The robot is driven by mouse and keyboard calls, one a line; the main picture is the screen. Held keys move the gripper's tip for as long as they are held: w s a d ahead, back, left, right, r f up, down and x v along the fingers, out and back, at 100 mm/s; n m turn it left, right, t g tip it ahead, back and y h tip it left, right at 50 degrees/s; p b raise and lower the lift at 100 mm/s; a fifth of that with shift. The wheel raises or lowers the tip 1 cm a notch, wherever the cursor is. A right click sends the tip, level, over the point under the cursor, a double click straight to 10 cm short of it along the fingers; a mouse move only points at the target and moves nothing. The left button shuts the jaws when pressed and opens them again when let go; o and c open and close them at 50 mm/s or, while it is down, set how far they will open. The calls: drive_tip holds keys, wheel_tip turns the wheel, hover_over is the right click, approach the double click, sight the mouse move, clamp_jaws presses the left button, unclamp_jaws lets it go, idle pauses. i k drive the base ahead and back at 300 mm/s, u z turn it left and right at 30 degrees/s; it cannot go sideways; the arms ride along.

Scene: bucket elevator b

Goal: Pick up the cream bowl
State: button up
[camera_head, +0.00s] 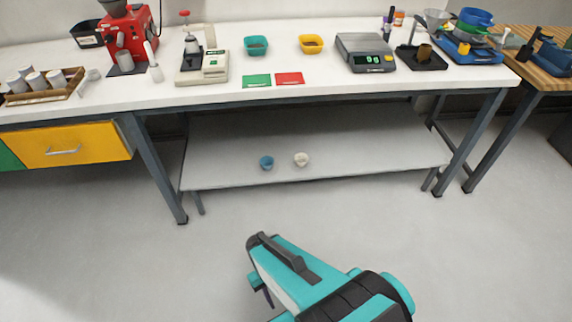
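The cream bowl (301,159) is a small round pale bowl on the grey lower shelf (370,157) under the white table. A small blue bowl (266,163) sits just left of it, apart from it. My teal and black arm reaches in from the bottom of the view, over the floor in front of the shelf. My gripper (262,290) seems to be at the lower left end of the arm, mostly hidden by it. It is well short of the shelf and away from both bowls. Its fingers do not show clearly.
The white tabletop (330,20) overhangs the shelf, with table legs (160,175) at both sides. On it stand a red machine (128,38), a teal bowl (256,46), a yellow bowl (311,44) and a scale (366,53). Yellow drawer (85,142) at left. Floor before the shelf is clear.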

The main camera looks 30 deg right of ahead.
sight(301, 159)
drive_tip(key=z, duration=0.65)
drive_tip(key=k, duration=0.15)
drive_tip(key=u, duration=2.2)
drive_tip(key=k, duration=0.2)
drive_tip(key=u, duration=2)
drive_tip(key=k, duration=1.6)
drive_tip(key=z, duration=0.05)
